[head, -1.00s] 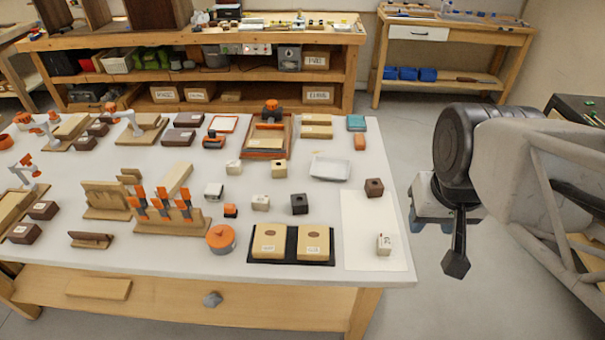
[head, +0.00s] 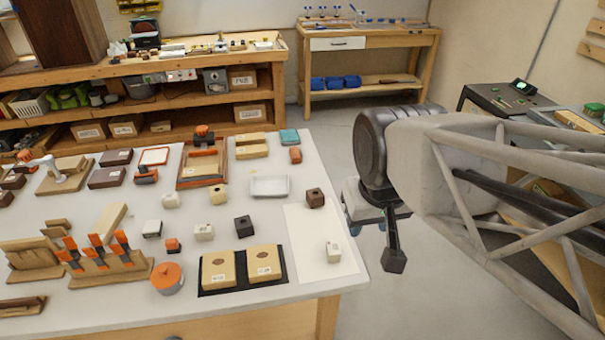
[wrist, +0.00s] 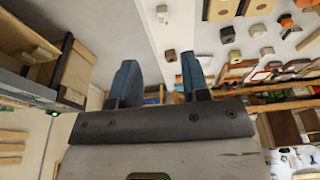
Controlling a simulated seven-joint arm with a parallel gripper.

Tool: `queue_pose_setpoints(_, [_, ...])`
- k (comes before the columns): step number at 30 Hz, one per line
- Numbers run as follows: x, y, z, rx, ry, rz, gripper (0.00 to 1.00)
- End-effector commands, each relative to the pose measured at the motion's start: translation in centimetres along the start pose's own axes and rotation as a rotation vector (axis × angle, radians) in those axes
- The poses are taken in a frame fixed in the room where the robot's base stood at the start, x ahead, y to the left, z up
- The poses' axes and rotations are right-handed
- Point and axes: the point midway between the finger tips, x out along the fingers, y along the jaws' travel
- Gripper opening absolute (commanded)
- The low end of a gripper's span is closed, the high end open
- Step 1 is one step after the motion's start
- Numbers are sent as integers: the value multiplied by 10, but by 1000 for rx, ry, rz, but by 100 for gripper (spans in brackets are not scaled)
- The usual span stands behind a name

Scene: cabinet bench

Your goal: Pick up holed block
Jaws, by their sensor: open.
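Several small blocks that seem to have dark holes on top stand on the white table; I cannot tell which one the task means. A dark brown block (head: 315,198) stands near the right edge, a black block (head: 243,226) left of it, and a cream block (head: 218,195) farther back. A white block (head: 333,251) sits on the white sheet. The brown block (wrist: 171,56) and black block (wrist: 227,34) also show in the wrist view. My gripper (wrist: 160,80) is open, its blue fingers apart with nothing held, off the table's right side.
Two wooden blocks lie on a black mat (head: 206,290) at the front. A white tray (head: 270,186) stands behind the sheet (head: 305,225). Orange-handled clamps (head: 95,252) and a round orange-lidded pot (head: 167,278) are on the left. Floor is clear between table and back bench.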

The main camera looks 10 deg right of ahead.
Motion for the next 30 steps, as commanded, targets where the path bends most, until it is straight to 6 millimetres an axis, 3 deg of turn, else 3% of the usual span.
queue_pose_setpoints(1, [0, 0, 0, 0, 0, 0, 46])
queue_pose_setpoints(9, [0, 0, 0, 0, 0, 0, 83])
queue_pose_setpoints(20, [1, -1, -3, -12, -2, -1, 83])
queue_pose_setpoints(26, [8, -7, -20, -93, -15, -5, 83])
queue_pose_setpoints(30, [16, -15, -42, -199, -29, -12, 83])
